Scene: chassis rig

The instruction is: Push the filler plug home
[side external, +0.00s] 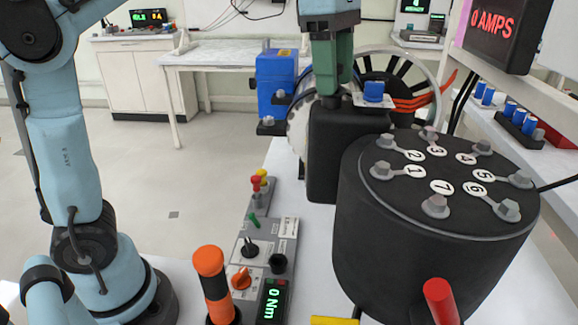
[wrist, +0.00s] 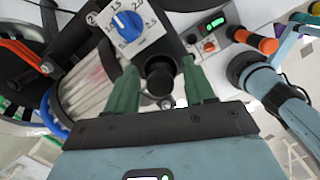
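The filler plug appears to be the round black knob (wrist: 159,79) in the wrist view. It stands on top of the black tank (side external: 336,165), which is behind the big drum in the side view. My gripper (wrist: 160,72) has two green fingers, spread on either side of the plug with a visible gap on each side. In the side view, my gripper (side external: 330,92) points straight down at the tank's top. The plug's lower part and how deep it sits are hidden.
A blue dial (side external: 374,91) on a plate stands close right of my gripper. The large black drum (side external: 425,225) with numbered bolts fills the right front. A control panel (side external: 262,250) and orange-black handle (side external: 213,280) lie at front left. A spoked wheel (side external: 395,85) stands behind.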

